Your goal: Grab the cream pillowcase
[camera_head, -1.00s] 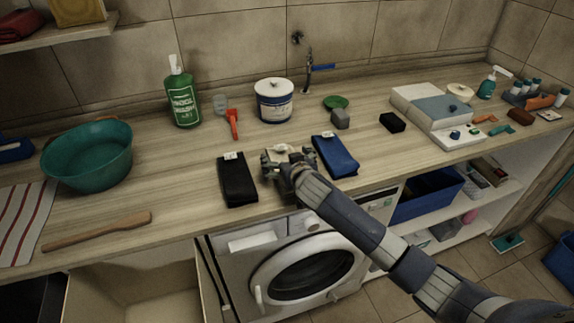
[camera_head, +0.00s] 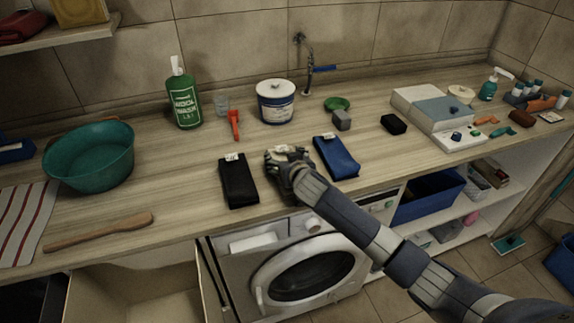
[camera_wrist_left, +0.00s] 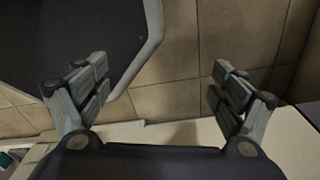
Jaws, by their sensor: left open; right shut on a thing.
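My right gripper (camera_head: 287,160) is over the counter between a black folded cloth (camera_head: 238,181) and a blue folded cloth (camera_head: 336,157). It is shut on the cream pillowcase (camera_head: 283,151), of which only a small pale part shows at the fingers; the hand hides the rest. I cannot tell whether the cloth is lifted clear of the counter. My left gripper (camera_wrist_left: 160,95) shows in the left wrist view with its fingers wide apart and nothing between them. It is out of the head view.
A washing machine (camera_head: 300,270) is below. The counter left of the black cloth is mostly clear.

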